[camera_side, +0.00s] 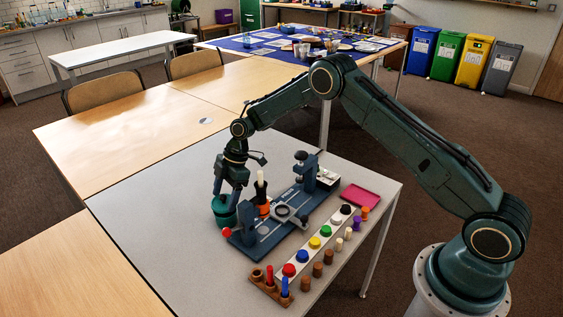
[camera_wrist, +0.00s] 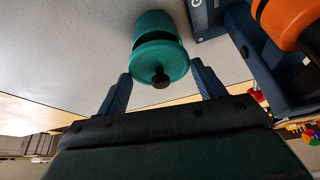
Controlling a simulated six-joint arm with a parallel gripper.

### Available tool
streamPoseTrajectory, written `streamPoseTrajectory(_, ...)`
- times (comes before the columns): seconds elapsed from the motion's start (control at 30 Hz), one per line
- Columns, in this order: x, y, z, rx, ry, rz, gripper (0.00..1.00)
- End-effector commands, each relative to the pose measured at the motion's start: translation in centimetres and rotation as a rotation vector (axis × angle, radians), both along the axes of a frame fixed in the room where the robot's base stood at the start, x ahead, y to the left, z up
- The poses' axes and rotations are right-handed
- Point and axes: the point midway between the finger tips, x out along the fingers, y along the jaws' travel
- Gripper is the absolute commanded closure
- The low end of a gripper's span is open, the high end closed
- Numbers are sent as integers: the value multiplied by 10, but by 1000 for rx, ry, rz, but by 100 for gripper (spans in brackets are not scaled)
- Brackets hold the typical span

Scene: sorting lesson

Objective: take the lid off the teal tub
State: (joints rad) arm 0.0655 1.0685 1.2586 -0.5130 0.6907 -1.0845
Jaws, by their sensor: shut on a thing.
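The teal tub (camera_side: 227,220) stands on the grey table at the left end of the dark blue fixture. Its teal lid (camera_wrist: 158,60) has a dark knob and sits between my fingertips in the wrist view. A dark gap shows between the lid's edge and the tub body (camera_wrist: 156,22), so the lid looks raised from the rim, at least on the near side. My gripper (camera_side: 228,198) points down over the tub in the side view, and it also shows in the wrist view (camera_wrist: 160,68). It is shut on the lid's edge.
The blue fixture (camera_side: 272,232) with an orange and black tool (camera_side: 262,196) stands close to the tub's right. A red ball (camera_side: 227,232) lies just in front of the tub. A white strip with coloured knobs (camera_side: 315,243) and a pink tray (camera_side: 360,197) are farther right. The table's left part is clear.

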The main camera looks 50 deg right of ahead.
Motion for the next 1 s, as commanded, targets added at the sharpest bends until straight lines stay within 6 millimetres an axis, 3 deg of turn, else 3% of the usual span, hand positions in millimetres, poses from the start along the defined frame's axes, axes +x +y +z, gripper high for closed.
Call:
streamPoseTrajectory(0.6,0,0,126,1,-2,0,52)
streamPoseTrajectory(0.8,0,0,156,1,-1,1,52)
streamPoseTrajectory(1.0,0,0,171,1,1,0,52)
